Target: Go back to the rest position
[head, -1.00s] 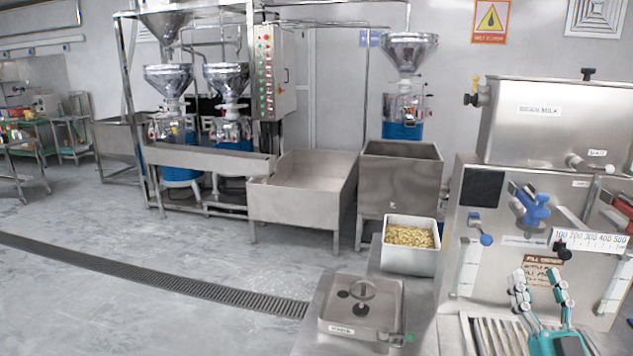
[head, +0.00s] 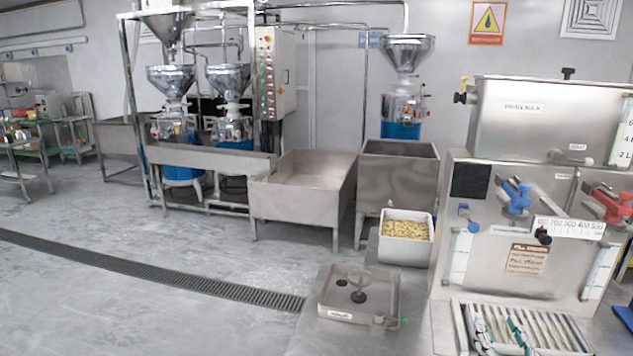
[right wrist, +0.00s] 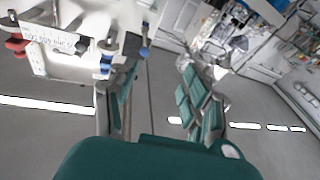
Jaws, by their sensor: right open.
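My right gripper (head: 500,328) shows at the bottom edge of the head view, low in front of the slatted drip tray of the steel dispenser. Only its grey and teal fingers show there; the rest is cut off by the frame. In the right wrist view the gripper (right wrist: 160,92) has its two fingers spread apart, with nothing between them but floor behind. My left gripper is in neither view.
The steel dispenser (head: 560,185) with blue and red taps stands at the right. A bin of beans (head: 433,245) and a lidded steel box (head: 383,312) stand on the bench. Grinders (head: 232,130) and a steel trough (head: 290,205) are farther back. The floor at left is clear.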

